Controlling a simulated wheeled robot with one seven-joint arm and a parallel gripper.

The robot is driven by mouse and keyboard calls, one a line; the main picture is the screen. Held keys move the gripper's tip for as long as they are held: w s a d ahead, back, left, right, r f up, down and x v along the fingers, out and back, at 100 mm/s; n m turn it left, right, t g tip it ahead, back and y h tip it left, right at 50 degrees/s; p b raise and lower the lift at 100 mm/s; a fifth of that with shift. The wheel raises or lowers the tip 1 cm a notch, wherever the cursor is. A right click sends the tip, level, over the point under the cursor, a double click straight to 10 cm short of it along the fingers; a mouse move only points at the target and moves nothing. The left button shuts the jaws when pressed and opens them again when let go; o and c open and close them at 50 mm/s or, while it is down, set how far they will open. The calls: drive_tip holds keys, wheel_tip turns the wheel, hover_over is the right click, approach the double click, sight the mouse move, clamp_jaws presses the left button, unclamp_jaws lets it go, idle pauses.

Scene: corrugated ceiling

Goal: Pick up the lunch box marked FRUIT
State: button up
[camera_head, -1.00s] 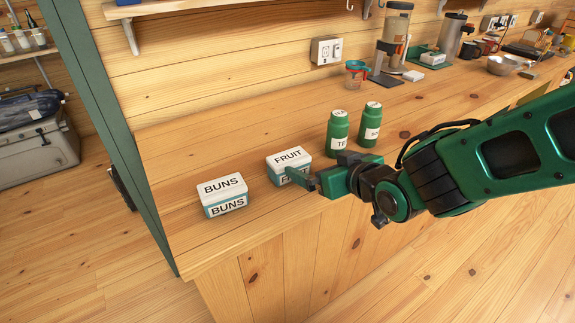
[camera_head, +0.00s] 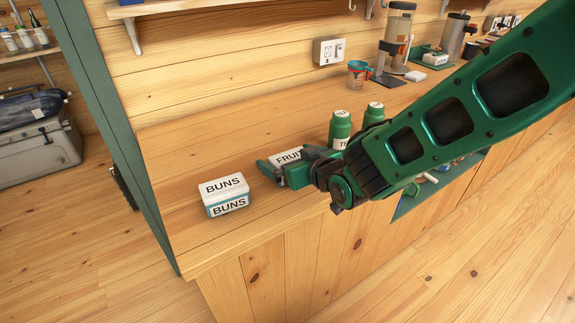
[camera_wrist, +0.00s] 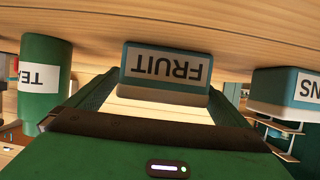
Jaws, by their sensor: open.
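The FRUIT lunch box (camera_head: 287,155) sits on the wooden counter, mostly hidden behind my gripper in the head view. Its white label with FRUIT shows upside down in the wrist view (camera_wrist: 166,66), where the box lies ahead between the two fingers. My gripper (camera_head: 267,170) is open, low over the counter at the near side of the box. In the wrist view my gripper (camera_wrist: 160,100) has its fingers spread towards the box's two sides. I cannot tell whether they touch it.
The BUNS lunch box (camera_head: 224,194) stands close on the left. Two green canisters (camera_head: 340,128) stand on the right; one marked TEA shows in the wrist view (camera_wrist: 44,78). A measuring cup (camera_head: 358,74) is farther back.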

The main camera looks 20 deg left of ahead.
drive_tip(key=shift+x, duration=1.05)
drive_tip(key=c, duration=1.3)
drive_tip(key=shift+r, duration=0.1)
